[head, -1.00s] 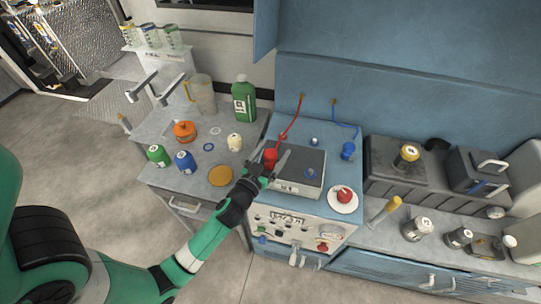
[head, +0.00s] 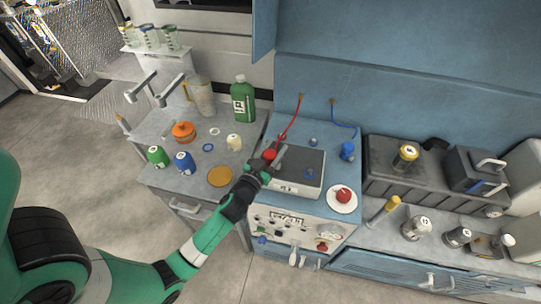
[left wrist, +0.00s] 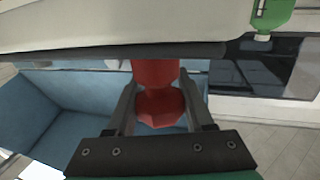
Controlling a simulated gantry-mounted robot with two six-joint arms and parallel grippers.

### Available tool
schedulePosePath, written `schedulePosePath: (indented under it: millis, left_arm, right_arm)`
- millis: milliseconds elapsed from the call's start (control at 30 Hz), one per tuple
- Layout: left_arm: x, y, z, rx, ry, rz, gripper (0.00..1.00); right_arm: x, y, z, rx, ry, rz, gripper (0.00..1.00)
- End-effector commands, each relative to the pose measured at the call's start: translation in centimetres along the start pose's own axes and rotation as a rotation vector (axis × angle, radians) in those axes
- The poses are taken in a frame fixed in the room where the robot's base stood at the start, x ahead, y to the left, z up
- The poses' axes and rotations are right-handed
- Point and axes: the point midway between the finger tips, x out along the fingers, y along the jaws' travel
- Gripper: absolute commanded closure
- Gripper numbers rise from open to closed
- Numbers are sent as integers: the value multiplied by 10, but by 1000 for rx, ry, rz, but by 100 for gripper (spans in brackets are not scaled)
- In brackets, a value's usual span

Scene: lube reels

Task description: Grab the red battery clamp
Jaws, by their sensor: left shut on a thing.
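The red battery clamp (head: 269,154) stands at the left edge of the grey-topped charger unit, with a red cable (head: 291,127) running from it up to the blue back panel. My left gripper (head: 270,163) is shut on the clamp. In the left wrist view the clamp (left wrist: 158,100) sits between the two dark fingers of my left gripper (left wrist: 160,108), with its upper part running up past a dark bar. A blue clamp (head: 347,151) stands to the right on the blue bench, with a blue cable. My right gripper is not in view.
A white plate (head: 342,206) with a red item sits to the right of the charger (head: 299,161). A green bottle (head: 243,104), a clear jug (head: 201,97) and several small containers stand on the left bench. A black battery box (head: 380,180) lies to the right.

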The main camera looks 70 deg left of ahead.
Motion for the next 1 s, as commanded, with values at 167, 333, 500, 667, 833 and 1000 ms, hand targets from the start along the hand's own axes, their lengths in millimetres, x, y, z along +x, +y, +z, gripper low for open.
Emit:
schedulePosePath:
  millis: [167, 333, 500, 667, 833, 1000]
  left_arm:
    - [0, 0, -4, 0, 1, 0, 100]
    - [0, 0, -25, -1, 2, -1, 100]
    - [-16, 11, -57, -2, 4, 5, 100]
    - [-50, 33, -98, -1, 5, 9, 100]
    - [-91, 59, -115, 0, 2, 10, 100]
    - [-112, 71, -127, 0, 2, 4, 100]
  right_arm:
    - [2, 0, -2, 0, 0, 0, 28]
    - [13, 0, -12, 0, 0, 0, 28]
    - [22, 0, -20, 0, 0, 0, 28]
    - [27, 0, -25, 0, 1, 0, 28]
    - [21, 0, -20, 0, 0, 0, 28]
    - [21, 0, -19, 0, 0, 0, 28]
